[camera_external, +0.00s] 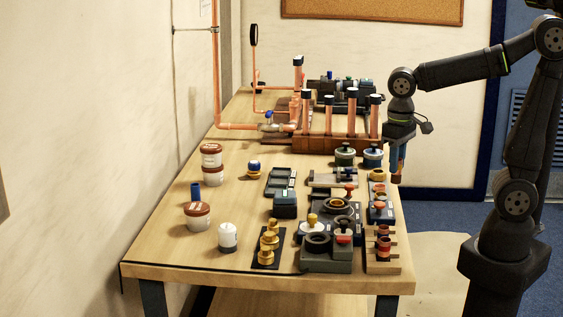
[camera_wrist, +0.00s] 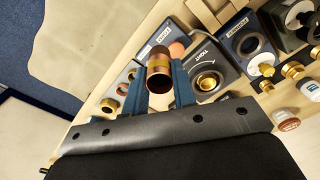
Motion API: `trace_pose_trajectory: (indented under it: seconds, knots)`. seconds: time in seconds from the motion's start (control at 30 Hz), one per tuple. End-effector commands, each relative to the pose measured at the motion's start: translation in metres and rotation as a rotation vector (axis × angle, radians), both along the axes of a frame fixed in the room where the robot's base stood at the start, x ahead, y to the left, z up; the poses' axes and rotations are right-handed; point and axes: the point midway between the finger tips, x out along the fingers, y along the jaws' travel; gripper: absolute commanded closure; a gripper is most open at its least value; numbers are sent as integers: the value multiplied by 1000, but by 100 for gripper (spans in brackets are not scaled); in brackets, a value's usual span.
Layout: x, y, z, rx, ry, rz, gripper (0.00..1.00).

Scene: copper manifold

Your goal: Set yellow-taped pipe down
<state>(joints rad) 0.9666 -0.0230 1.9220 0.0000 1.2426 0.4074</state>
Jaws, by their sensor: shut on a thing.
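My gripper (camera_external: 398,160) hangs pointing down near the right edge of the wooden table. Its blue fingers are shut on a short copper pipe (camera_wrist: 159,76), seen nearly end-on between the fingertips (camera_wrist: 160,88) in the wrist view. The pipe has a yellowish band near its darker end. In the external view only a small copper end (camera_external: 397,179) shows below the fingers. Beneath the pipe in the wrist view lie dark labelled blocks, one with a brass ring (camera_wrist: 206,82). I cannot tell whether the pipe touches anything below.
A wooden rack (camera_external: 320,145) holding upright copper pipes with dark caps stands behind and left of my gripper. Fitting blocks (camera_external: 380,213) and a small wooden rack (camera_external: 383,262) line the right table edge. White tubs (camera_external: 197,217) stand at left. Bare tabletop (camera_external: 165,245) shows at front left.

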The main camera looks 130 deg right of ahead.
Motion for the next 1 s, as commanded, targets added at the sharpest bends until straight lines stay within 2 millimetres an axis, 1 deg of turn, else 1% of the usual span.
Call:
trace_pose_trajectory:
  seconds: [0.07,0.17,0.27,0.4,0.57,0.7,0.77,0.8,1.0]
  knots:
    - [2,-10,4,0,0,-1,98]
    - [10,-30,12,1,0,-2,98]
    - [21,-60,20,0,0,-2,98]
    - [36,-104,31,1,1,-2,98]
    - [50,-155,39,1,0,-3,98]
    - [59,-199,41,1,0,-3,98]
    - [62,-218,41,2,1,-2,98]
    - [64,-230,40,1,1,-2,98]
    - [68,-290,34,2,1,-3,98]
